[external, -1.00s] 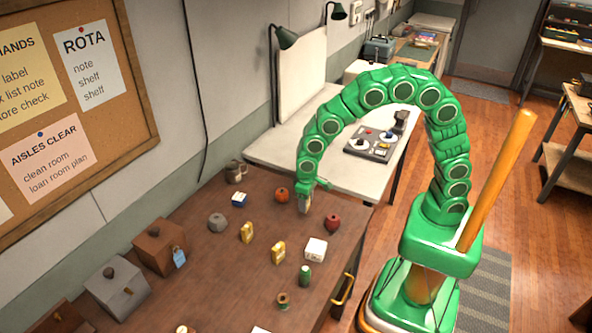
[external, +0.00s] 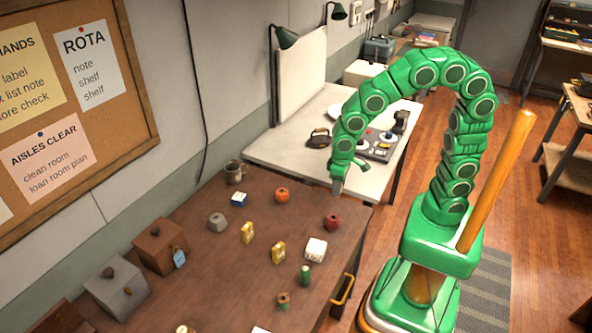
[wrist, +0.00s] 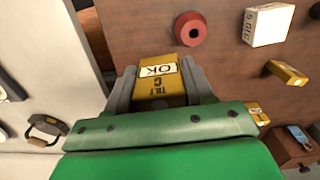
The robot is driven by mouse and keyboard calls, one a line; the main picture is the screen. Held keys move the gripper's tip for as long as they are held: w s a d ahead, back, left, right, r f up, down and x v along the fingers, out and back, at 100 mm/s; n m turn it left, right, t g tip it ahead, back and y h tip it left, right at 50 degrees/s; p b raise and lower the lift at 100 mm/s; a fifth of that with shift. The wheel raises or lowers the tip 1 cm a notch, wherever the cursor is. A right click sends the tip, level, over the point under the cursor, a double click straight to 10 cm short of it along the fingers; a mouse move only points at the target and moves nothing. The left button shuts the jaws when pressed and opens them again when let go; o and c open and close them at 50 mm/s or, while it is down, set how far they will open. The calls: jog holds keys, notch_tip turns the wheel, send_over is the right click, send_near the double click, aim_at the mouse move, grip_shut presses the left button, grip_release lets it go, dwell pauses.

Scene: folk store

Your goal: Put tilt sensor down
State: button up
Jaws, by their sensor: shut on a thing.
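My gripper (external: 337,187) hangs above the right end of the brown bench's far edge, by the white table. In the wrist view my gripper (wrist: 161,90) is shut on a yellow block, the tilt sensor (wrist: 163,84), between its two grey fingers. The sensor carries a white "OK" label and dark lettering that reads like "TILT C". In the external view I cannot make out the sensor.
The brown bench (external: 215,270) holds a red round object (external: 332,222), a white box (external: 315,249), two yellow blocks (external: 278,252) and other small items. The white table (external: 283,156) bears a grey panel (external: 378,147) and a dark handled object (external: 318,138).

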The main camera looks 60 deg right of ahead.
jog(key=shift+s+d+r, duration=0.2)
jog(key=shift+s+r, duration=0.05)
jog(key=shift+s, duration=0.15)
jog(key=shift+s+d+r, duration=0.2)
jog(key=shift+s, duration=0.2)
